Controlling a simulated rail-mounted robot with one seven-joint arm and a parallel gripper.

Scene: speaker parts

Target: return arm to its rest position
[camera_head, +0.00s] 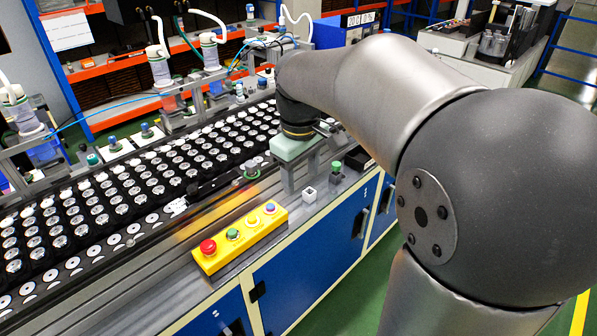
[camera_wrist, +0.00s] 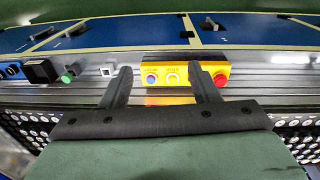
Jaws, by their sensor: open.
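My arm reaches over the bench in the head view, and my gripper (camera_head: 302,172) hangs near the bench's front side, behind the yellow button box (camera_head: 240,238). In the wrist view my gripper (camera_wrist: 158,78) is open, with two dark fingers spread apart and nothing held between them. The yellow button box (camera_wrist: 168,97) shows between and behind the fingers there, with red, yellow and blue buttons. Speaker parts (camera_head: 118,198), round and black with silver centres, stand in several rows along the line to the left of my gripper.
A green button (camera_head: 336,167) and a small white square piece (camera_head: 309,195) are on the bench near my gripper. Blue cabinet doors (camera_head: 312,262) form the bench front. Dispensing heads (camera_head: 159,66) with hoses stand behind the parts. Green floor (camera_head: 352,297) is clear in front.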

